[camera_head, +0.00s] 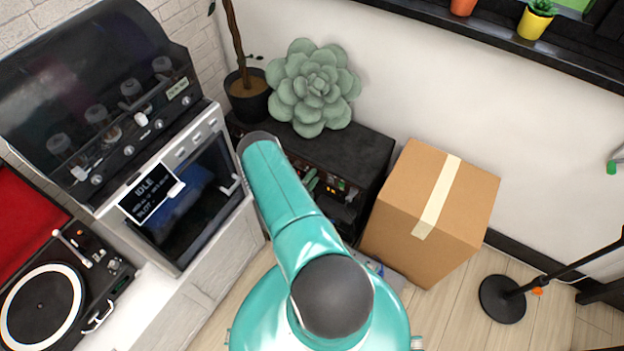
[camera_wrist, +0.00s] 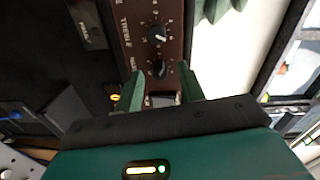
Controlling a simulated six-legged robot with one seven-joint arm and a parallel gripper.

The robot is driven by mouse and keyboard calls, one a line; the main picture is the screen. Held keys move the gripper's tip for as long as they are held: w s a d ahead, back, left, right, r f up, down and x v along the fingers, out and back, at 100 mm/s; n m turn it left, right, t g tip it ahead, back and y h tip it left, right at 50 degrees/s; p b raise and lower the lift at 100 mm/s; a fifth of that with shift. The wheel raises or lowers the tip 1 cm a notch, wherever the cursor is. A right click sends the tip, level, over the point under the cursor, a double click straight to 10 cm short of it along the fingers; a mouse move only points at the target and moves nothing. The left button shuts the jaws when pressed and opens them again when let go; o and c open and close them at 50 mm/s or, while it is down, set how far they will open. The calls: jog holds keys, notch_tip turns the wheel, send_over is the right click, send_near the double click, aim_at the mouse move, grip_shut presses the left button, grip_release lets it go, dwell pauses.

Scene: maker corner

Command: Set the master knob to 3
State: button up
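In the wrist view, a brown control panel (camera_wrist: 143,18) carries a column of black knobs. The upper knob (camera_wrist: 157,35) has a dial of white marks, and the word TREBLE stands to its left. The lower knob (camera_wrist: 159,68) is the one nearest my gripper (camera_wrist: 162,70). Its label is partly hidden and seems to start with MAS; its setting is too small to read. My gripper's two green fingers are apart, one on each side of the lower knob. I cannot tell whether either touches it. A small switch-like part (camera_wrist: 162,98) shows between the fingers. My arm hides the gripper in the head view.
In the head view, a black shelf (camera_head: 345,147) holds a plant pot (camera_head: 247,96) and a succulent (camera_head: 312,88). A cardboard box (camera_head: 415,200) stands right of it. An oven-like machine (camera_head: 190,195) and a turntable (camera_head: 45,305) are left.

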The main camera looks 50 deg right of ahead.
jog(key=shift+a, duration=0.1)
jog(key=s+a, duration=0.1)
jog(key=a, duration=1.2)
jog(key=shift+s+a+r, duration=0.15)
jog(key=shift+a+r, duration=0.05)
jog(key=shift+a, duration=0.1)
